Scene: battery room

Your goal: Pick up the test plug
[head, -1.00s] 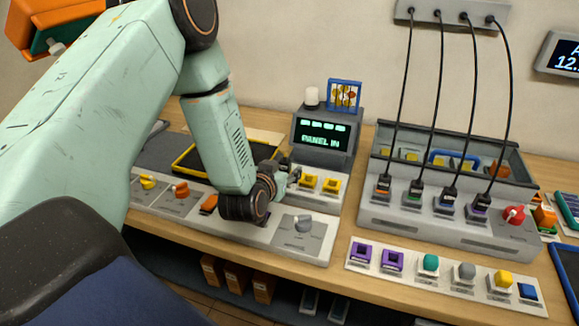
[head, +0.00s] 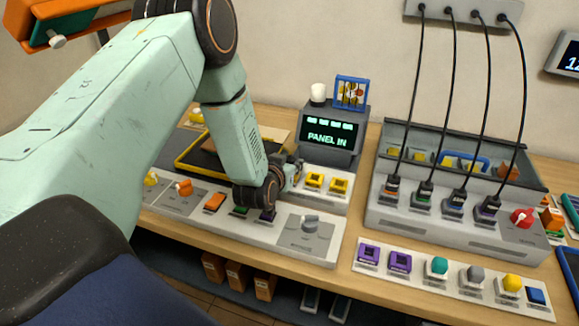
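My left arm comes in from the left, and its gripper (head: 293,172) is over the bench behind the wrist, just left of two yellow sockets (head: 327,183). The gripper is small and partly hidden by the wrist, so its fingers and anything between them cannot be made out. I cannot tell for certain which thing is the test plug. Several plugs on black cables, such as one with an orange band (head: 391,190), sit upright in a grey unit (head: 450,230) on the right. My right gripper is not in view.
A small display (head: 331,133) reading "PANEL IN" stands behind the sockets. A white strip (head: 455,283) carries purple sockets and coloured knobs. A yellow-edged tray (head: 187,168) is partly behind my arm.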

